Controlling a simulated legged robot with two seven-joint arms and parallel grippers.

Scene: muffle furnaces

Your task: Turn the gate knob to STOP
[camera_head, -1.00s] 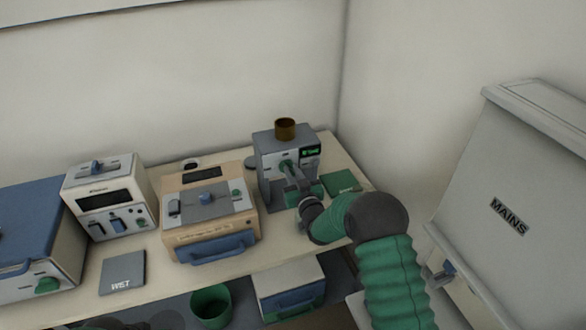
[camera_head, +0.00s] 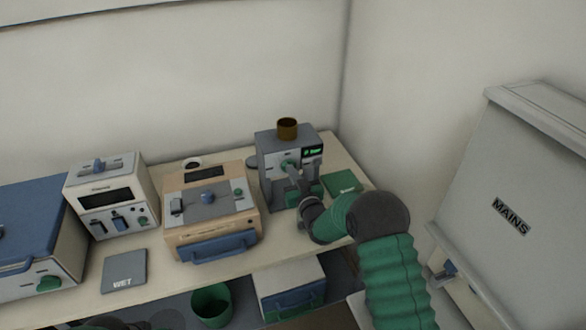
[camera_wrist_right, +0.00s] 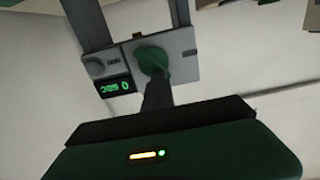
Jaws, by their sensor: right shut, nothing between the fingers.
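The gate knob, a round green knob (camera_head: 288,164), is on the front panel of a grey machine (camera_head: 269,172) at the back right of the bench. A small display with green text (camera_wrist_right: 116,87) appears upside down beside the knob. The STOP mark is not readable.
A brown cup (camera_head: 288,128) stands on the machine. A beige furnace (camera_head: 250,209) is to its left, with a smaller white unit (camera_head: 148,188) beyond. A green pad (camera_head: 343,183) lies right of the machine. A grey MAINS cabinet (camera_head: 480,190) stands at the right.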

